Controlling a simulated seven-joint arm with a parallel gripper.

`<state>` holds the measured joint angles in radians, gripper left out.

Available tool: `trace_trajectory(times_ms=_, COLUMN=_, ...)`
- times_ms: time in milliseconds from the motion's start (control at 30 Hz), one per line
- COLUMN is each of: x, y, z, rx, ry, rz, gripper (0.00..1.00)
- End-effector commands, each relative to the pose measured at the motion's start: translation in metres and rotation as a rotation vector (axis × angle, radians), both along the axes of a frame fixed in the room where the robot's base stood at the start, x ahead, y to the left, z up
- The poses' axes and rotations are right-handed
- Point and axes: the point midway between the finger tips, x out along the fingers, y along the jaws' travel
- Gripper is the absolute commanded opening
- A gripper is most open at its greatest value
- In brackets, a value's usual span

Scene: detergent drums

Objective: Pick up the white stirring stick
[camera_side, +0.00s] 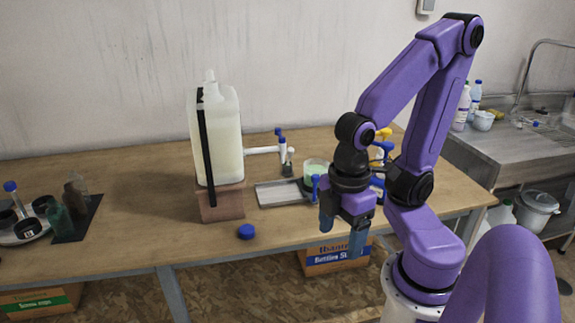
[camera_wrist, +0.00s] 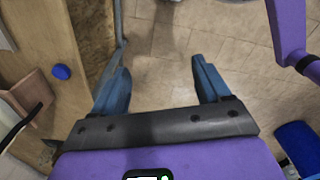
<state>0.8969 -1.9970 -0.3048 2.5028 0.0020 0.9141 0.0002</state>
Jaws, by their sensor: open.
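I cannot make out a white stirring stick for certain in either view. A cup of pale green liquid (camera_side: 315,167) stands on the table behind my gripper, partly hidden by the arm, and no stick shows clearly in it. My gripper (camera_side: 342,232) is open and empty, pointing down by the table's front edge. In the wrist view, the two blue fingers of my gripper (camera_wrist: 162,75) are spread wide with only floor between them.
A large white drum (camera_side: 217,135) with a side spout stands on a brown block (camera_side: 221,203). A grey tray (camera_side: 280,194) lies beside it. A blue cap (camera_side: 246,232) lies near the front edge. Coloured bottles crowd behind my arm. The table's front middle is mostly clear.

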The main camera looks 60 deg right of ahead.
Motion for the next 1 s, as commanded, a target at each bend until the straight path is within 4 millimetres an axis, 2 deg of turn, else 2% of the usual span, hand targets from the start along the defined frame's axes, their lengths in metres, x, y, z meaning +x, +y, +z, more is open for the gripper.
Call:
trace_trajectory(times_ms=33, x=0.0, y=0.0, z=0.0, rx=0.0, ry=0.0, rz=0.0, gripper=0.59)
trace_trajectory(times_ms=67, x=0.0, y=0.0, z=0.0, rx=0.0, ry=0.0, rz=0.0, gripper=0.54)
trace_trajectory(times_ms=333, x=0.001, y=0.0, z=0.0, rx=0.001, ry=0.0, rz=-0.005, gripper=0.54)
trace_trajectory(times_ms=467, x=0.011, y=0.003, z=0.003, rx=0.008, ry=0.003, rz=-0.074, gripper=0.54)
trace_trajectory(times_ms=567, x=0.031, y=0.006, z=0.008, rx=0.021, ry=0.008, rz=-0.201, gripper=0.54)
trace_trajectory(times_ms=767, x=0.091, y=0.004, z=0.021, rx=0.063, ry=0.019, rz=-0.549, gripper=0.54)
trace_trajectory(times_ms=1000, x=0.166, y=-0.026, z=0.036, rx=0.118, ry=0.026, rz=-0.966, gripper=0.54)
